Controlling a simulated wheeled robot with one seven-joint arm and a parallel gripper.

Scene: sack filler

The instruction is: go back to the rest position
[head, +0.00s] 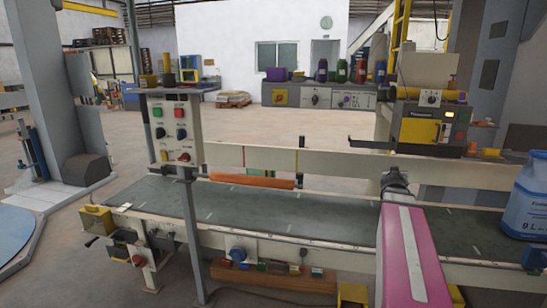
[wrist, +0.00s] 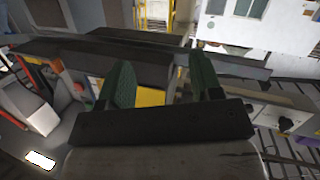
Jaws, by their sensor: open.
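My gripper (wrist: 160,70) shows in the wrist view, with two green ribbed fingers standing well apart. It is open and nothing sits between the fingers. Past the fingertips are dark machine parts (wrist: 105,55) and a pale box-like housing (wrist: 265,110); I cannot tell how near they are. In the head view a pink and white link of my arm rises at the lower right, in front of the conveyor belt (head: 275,212). My gripper cannot be made out there.
A control panel (head: 175,132) stands on a post at the conveyor's near side. A blue jug (head: 524,200) is at the right edge. A yellow and grey machine (head: 430,128) stands behind the belt. An orange bar (head: 250,181) lies along it. Open floor (head: 240,125) extends behind.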

